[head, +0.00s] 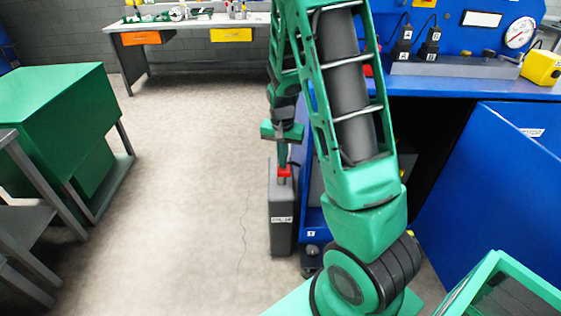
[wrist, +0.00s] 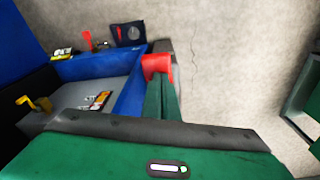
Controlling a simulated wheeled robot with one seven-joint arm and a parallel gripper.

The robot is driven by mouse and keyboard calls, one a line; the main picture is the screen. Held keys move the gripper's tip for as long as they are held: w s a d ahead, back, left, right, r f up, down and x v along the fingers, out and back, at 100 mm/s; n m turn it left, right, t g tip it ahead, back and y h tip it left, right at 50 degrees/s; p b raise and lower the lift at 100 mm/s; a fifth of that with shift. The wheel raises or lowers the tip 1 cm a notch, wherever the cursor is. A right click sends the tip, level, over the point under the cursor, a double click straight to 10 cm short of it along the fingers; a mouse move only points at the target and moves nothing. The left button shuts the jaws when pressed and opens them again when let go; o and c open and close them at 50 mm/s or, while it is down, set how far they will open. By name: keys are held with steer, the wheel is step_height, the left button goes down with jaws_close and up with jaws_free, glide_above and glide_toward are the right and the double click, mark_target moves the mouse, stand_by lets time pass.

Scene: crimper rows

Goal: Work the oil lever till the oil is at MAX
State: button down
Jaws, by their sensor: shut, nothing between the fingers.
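My gripper (head: 283,165) is shut and empty, pointing down at a red cap (head: 284,172) on top of a tall grey canister (head: 282,235) that stands on the floor beside the blue bench. In the wrist view the shut fingers (wrist: 159,88) reach the red cap (wrist: 157,67); I cannot tell whether they touch it. A red lever (wrist: 87,38) stands at the far end of the blue bench in the wrist view, near a dark plate (wrist: 128,33) with a red mark. I cannot tell which part is the oil lever, and no oil level can be read.
A yellow hook-shaped part (wrist: 38,103) and a small card (wrist: 100,100) are on the grey surface inside the blue bench. A blue door (head: 500,185) stands at the right. A green cabinet (head: 60,110) is at the left. The floor (head: 190,180) between is clear.

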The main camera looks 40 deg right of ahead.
mark_target(281, 172)
steer(key=shift+f, duration=0.65)
steer(key=shift+s+a, duration=0.1)
steer(key=shift+s+a+r, duration=0.25)
steer(key=shift+s+a, duration=0.25)
steer(key=shift+a, duration=0.05)
steer(key=shift+s+a+r, duration=0.25)
steer(key=shift+s+a, duration=0.2)
steer(key=shift+a, duration=0.1)
steer(key=shift+r, duration=0.6)
step_height(281, 172, up, 10)
steer(key=shift+s+a+f, duration=0.25)
steer(key=shift+a, duration=0.15)
